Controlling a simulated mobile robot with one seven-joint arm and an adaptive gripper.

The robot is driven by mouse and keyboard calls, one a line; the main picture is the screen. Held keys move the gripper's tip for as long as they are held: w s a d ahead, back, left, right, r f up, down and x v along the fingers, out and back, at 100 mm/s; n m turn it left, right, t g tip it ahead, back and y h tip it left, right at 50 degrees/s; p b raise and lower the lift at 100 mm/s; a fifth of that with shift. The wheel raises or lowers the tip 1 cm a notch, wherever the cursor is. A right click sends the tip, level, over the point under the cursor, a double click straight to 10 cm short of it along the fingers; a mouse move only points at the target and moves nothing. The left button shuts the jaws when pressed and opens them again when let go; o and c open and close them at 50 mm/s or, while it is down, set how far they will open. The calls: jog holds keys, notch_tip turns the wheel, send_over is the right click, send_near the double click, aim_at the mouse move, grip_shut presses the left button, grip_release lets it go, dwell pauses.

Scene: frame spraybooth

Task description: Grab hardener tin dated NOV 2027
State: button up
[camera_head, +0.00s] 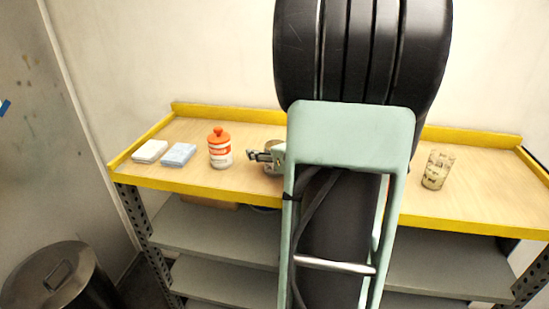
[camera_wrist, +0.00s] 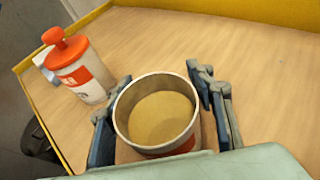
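An open round tin (camera_wrist: 155,147) with a grey metal rim, tan contents and a bit of orange-red label stands between the fingers of my gripper (camera_wrist: 157,112) in the wrist view. The fingers are spread on either side of it; a narrow gap shows at the right finger. In the head view my gripper (camera_head: 265,156) is low over the bench, and the tin is mostly hidden behind it and my arm. An orange-and-white container (camera_wrist: 86,82) with an orange knobbed lid stands left of the tin; it also shows in the head view (camera_head: 220,154). No date is readable.
The yellow-edged wooden bench (camera_head: 460,224) also holds a white pad (camera_head: 150,151) and a blue pad (camera_head: 179,154) at left, and a stained clear cup (camera_head: 437,169) at right. My arm hides the middle. A metal bin (camera_head: 65,280) stands on the floor at left.

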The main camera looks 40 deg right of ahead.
jog(key=c, duration=1.2)
jog(key=shift+r, duration=0.1)
grip_shut()
